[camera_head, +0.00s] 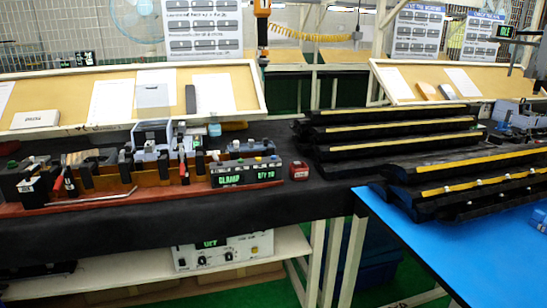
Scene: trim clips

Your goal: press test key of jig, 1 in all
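The jig (110,196) stands on the dark bench at left, a long red base carrying black blocks, tan strips and red-handled clamps. At its right end is a control box (246,174) whose lit green display reads "CLAMP" and some digits too small to read surely. Small coloured keys show on top of the box; I cannot tell which one is the test key. A small red block (299,171) sits just right of the box. Neither of my grippers is in view.
Stacked black trim strips with yellow bands (400,130) fill the bench to the right, with more (470,185) on the blue table (425,235). A tilted board (265,96) stands behind the jig. A white instrument (222,252) sits on the shelf below. The bench front is clear.

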